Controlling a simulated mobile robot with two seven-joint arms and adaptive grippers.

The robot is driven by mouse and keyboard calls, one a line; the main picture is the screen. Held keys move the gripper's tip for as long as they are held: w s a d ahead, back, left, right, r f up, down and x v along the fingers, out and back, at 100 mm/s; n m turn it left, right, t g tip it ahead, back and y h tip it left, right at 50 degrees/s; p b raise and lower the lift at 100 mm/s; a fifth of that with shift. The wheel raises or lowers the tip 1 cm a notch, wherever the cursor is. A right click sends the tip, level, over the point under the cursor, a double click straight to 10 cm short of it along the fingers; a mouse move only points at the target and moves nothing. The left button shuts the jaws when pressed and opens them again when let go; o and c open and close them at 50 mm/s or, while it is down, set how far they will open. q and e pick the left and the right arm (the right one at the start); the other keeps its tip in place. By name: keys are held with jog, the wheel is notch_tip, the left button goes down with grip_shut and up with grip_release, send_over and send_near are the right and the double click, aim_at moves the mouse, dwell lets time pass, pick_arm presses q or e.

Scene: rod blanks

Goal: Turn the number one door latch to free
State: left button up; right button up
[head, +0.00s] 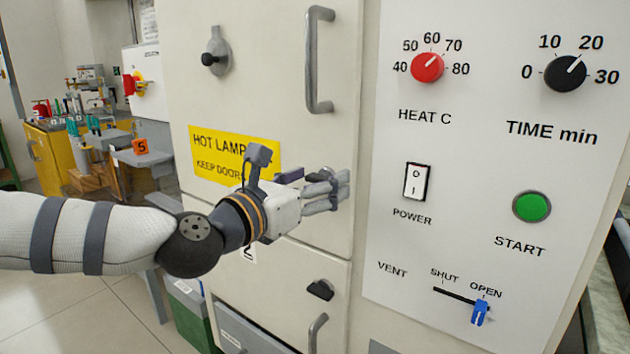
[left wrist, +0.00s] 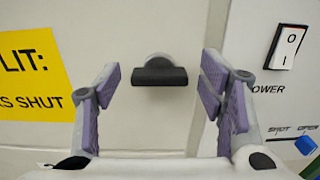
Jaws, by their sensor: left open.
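In the left wrist view a door latch (left wrist: 158,76) has a black bar lying level on a round grey base, on a pale door face. My left gripper (left wrist: 160,95) is open, with one finger to each side of the latch and gaps between. In the head view my left gripper (head: 326,190) is in front of the upper door (head: 262,75), right of the yellow sign, and hides this latch. A "2" label (head: 248,254) is partly hidden on the lower door (head: 275,275); I see no "1" label. My right gripper is not in view.
The lower door has a black tilted latch (head: 320,290) and a handle (head: 317,333). The upper door has a tall handle (head: 318,60) and a dark knob (head: 213,55). The control panel (head: 470,180) is to the right. The yellow sign (head: 225,150) is behind my arm.

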pick_arm(q)
jog(key=shift+w, duration=0.1)
jog(key=c, duration=1.2)
jog(key=shift+o, duration=0.2)
jog(key=shift+m, duration=0.3)
jog(key=m, duration=0.3)
jog(key=shift+d+m, duration=0.1)
jog(key=shift+m, duration=0.2)
jog(key=m, duration=0.4)
jog(key=shift+m, duration=0.3)
jog(key=m+p, duration=0.1)
jog(key=m, duration=0.3)
jog(key=shift+f+m, duration=0.1)
jog(key=shift+m, duration=0.2)
jog(key=shift+f+m+p, duration=0.1)
jog(key=shift+m+p, duration=0.5)
jog(key=shift+m, duration=1.6)
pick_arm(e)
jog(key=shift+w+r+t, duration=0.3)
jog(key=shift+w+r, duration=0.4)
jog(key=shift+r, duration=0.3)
